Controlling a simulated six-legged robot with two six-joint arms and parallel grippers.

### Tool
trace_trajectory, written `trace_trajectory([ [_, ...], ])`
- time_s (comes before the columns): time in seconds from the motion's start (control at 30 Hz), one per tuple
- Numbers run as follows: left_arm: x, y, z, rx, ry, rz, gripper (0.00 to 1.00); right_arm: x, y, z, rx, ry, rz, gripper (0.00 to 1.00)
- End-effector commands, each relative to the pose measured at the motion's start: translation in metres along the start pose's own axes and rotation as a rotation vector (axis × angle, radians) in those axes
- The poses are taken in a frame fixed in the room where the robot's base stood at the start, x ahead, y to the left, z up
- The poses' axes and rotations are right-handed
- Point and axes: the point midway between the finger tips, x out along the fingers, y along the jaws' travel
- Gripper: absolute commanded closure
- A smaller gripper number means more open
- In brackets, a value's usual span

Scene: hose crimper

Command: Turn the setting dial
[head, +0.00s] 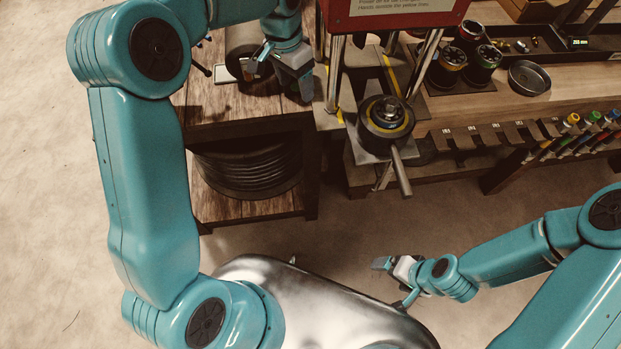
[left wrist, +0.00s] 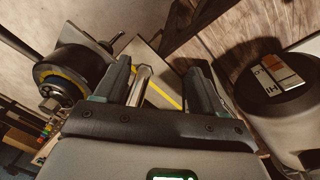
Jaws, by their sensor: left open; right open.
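A black round drum (head: 386,117) with a yellow ring, a metal hub and a grey handle sits low on the front of the crimper. It also shows at the left in the left wrist view (left wrist: 62,75). I cannot tell for sure whether it is the setting dial. My left gripper (head: 280,72) is open, left of the crimper's posts and apart from the drum. In the left wrist view its jaws (left wrist: 163,78) are spread and empty, with a metal post and a yellow-striped plate beyond. My right gripper (head: 381,264) is open and empty over the floor, below the drum.
The crimper's red head (head: 405,12) stands on metal posts. A dark cylinder (left wrist: 275,80) with a label is right of the left jaws. A coiled hose (head: 247,172) lies on the lower shelf. Dies (head: 468,55) and a round tray (head: 529,77) stand on the right bench.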

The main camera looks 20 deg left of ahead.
Motion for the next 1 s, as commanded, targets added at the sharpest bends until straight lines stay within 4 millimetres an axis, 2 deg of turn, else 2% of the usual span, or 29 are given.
trace_trajectory([
  [0.1,0.027,0.008,0.001,-0.013,0.004,0.021,0.31,0.0,0.0,0.0,0.0,0.0,0.0,0.11],
  [0.47,0.099,0.036,0.013,-0.077,0.029,0.084,0.31,0.0,0.0,0.0,0.0,0.0,0.0,0.11],
  [0.8,0.161,0.069,0.04,-0.164,0.046,0.142,0.31,0.001,0.0,0.0,0.0,0.0,0.0,0.11],
  [1.0,0.19,0.088,0.06,-0.22,0.054,0.168,0.31,0.001,0.001,0.0,0.0,0.0,0.0,0.11],
])
